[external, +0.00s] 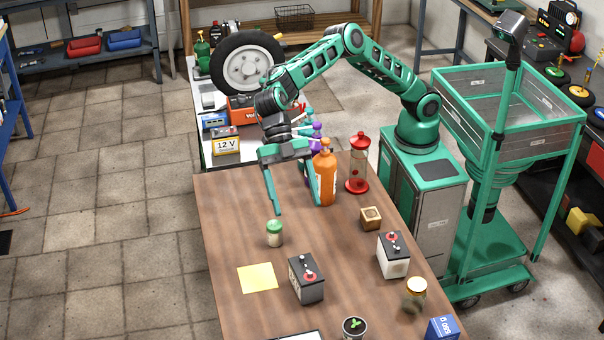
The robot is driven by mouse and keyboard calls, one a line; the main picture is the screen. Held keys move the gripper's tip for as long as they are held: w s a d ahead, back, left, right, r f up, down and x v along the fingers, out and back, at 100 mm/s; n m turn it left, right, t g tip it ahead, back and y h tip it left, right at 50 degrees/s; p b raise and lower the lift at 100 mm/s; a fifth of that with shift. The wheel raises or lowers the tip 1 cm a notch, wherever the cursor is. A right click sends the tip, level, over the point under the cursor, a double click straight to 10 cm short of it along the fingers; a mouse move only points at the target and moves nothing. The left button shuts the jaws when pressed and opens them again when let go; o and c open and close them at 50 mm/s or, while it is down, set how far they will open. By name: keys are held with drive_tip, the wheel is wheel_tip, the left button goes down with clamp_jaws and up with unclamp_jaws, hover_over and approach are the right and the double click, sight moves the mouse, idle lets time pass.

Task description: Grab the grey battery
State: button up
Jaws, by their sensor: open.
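The grey battery (307,283) stands upright on the brown wooden table (230,240). It has a black top with a red mark and terminals, and its sides are dark grey. A second battery (394,262), with a black top and a whitish body, stands to its right and farther back. My gripper (296,207) is open and points down above the far part of the table. It is well behind the grey battery and apart from it. One finger hangs to the left of the orange bottle (325,178); the other is close to that bottle, and I cannot tell whether they touch.
A green-lidded jar (274,234) and a yellow note (257,278) lie left of the grey battery. A red dispenser (358,165), a wooden box (371,218), a gold-lidded jar (414,297), a potted sprout (354,328) and a blue box (441,328) stand around. The table's left side is mostly clear.

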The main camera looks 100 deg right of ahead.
approach(301, 260)
wheel_tip(301, 260, down, 5)
drive_tip(key=a, duration=0.2)
drive_tip(key=x, duration=0.5)
drive_tip(key=shift+s+f, duration=0.2)
drive_tip(key=shift+s, duration=0.2)
drive_tip(key=shift+w+x, duration=0.2)
drive_tip(key=shift+x, duration=2.4)
drive_tip(key=shift+a+r, duration=0.15)
drive_tip(key=shift+r, duration=0.05)
drive_tip(key=c, duration=1.8)
drive_tip(key=shift+r, duration=0.1)
clamp_jaws()
